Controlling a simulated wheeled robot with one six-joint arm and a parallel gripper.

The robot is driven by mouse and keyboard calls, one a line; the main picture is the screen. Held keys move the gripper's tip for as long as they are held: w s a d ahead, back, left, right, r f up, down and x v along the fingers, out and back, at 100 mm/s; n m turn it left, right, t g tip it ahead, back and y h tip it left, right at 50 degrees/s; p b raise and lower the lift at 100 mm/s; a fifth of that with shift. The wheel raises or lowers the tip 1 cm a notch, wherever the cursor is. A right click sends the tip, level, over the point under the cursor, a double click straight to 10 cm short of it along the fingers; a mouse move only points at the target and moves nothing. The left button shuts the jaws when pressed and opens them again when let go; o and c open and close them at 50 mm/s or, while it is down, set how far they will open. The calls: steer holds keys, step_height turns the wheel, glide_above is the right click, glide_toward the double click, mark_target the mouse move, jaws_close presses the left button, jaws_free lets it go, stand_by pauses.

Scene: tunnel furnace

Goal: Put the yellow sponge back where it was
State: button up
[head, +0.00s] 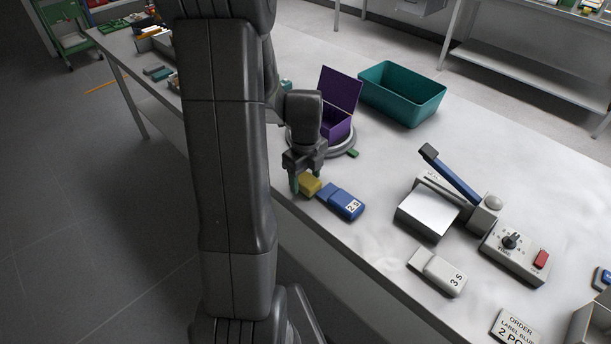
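A small yellow block (310,185), which looks like the sponge, is at the near edge of the white table, beside the narrow end of a blue block marked "2 S" (345,204). My gripper (305,177) points down right at the yellow block, with one dark finger on its left side and the other partly behind it. I cannot tell whether the fingers press on it, or whether it rests on the table or is slightly above it. Part of the yellow block is hidden by the gripper.
An open purple box (340,95) stands on a round grey base (341,148) behind my gripper. A teal bin (402,94) is further back. A lever press with a blue handle (451,174), a control box (515,252) and a white "3 S" block (438,272) are to the right.

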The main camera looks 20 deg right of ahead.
mark_target(306, 178)
steer(key=shift+r, duration=0.1)
step_height(306, 178, up, 13)
steer(key=p, duration=0.1)
stand_by(0.6)
stand_by(2.1)
